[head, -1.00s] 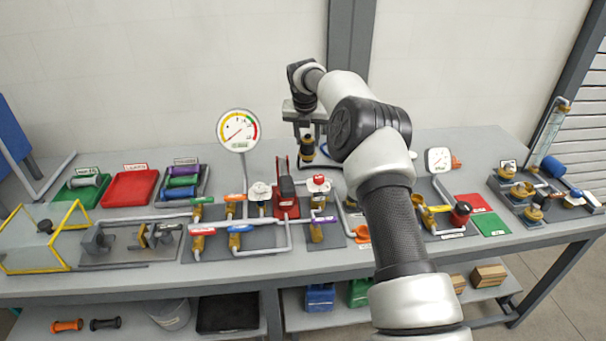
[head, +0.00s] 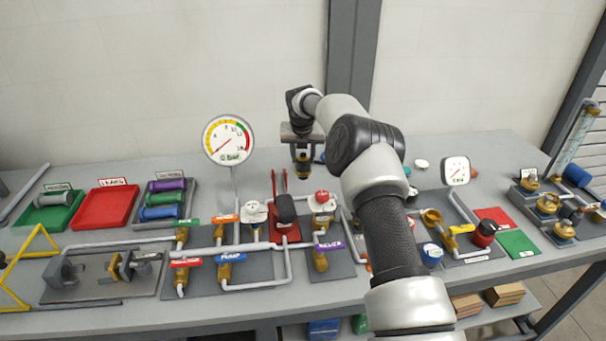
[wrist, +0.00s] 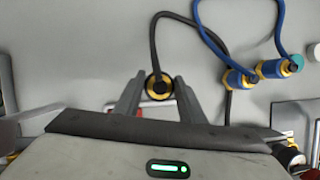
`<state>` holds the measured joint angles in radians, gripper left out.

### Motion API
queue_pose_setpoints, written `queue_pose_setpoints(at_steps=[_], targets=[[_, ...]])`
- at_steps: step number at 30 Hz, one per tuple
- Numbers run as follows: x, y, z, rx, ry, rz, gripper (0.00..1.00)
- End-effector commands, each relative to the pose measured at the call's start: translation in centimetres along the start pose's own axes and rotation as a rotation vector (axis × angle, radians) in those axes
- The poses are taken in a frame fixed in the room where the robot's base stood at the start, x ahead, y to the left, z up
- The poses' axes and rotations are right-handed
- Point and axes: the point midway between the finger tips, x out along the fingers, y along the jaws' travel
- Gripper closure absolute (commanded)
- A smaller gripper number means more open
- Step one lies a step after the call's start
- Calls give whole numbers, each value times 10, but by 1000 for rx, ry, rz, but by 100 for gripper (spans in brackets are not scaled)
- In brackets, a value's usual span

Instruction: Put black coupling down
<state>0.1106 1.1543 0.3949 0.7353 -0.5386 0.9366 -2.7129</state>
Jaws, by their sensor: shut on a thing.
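My gripper (head: 302,160) hangs above the back of the bench, behind the red hand pump (head: 285,212). Its fingers (wrist: 158,100) are shut on the black coupling (wrist: 158,84), which shows as a black centre with a brass ring in the wrist view. A black hose (wrist: 155,45) runs from it, loops over to the right and drops out of sight behind my gripper. In the head view the coupling (head: 303,170) is a small dark and brass piece under the fingers. I cannot tell its exact height above the bench.
Two blue couplings (wrist: 238,78) (wrist: 278,67) on a blue hose lie right of my gripper in the wrist view. A large gauge (head: 229,140) stands to the left. Valves and pipes (head: 228,268) fill the front.

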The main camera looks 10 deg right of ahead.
Motion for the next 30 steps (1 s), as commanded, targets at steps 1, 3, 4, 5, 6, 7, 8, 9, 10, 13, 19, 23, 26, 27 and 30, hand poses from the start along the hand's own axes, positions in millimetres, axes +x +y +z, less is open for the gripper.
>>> queue_pose_setpoints(at_steps=[1, 3, 4, 5, 6, 7, 8, 9, 10, 13, 19, 23, 26, 27, 30], targets=[[5, 0, -2, 0, 1, 0, 91], [10, 0, -5, 1, 2, -1, 91], [14, 0, -6, 1, 2, -1, 91], [18, 0, -8, 1, 2, 0, 91], [24, 0, -10, 1, 2, 0, 91], [29, 0, -13, 1, 3, -1, 91], [34, 0, -15, 1, 3, 0, 91], [40, 0, -17, 1, 2, 0, 91], [43, 0, -18, 1, 2, 0, 91], [49, 0, -20, 1, -1, 0, 91], [49, 0, -20, 1, -1, 0, 91], [52, 0, -22, 1, 0, 0, 62], [52, 0, -22, 1, 0, 0, 45], [52, 0, -22, 1, 0, 0, 45], [51, 0, -22, 1, 0, 0, 45]])
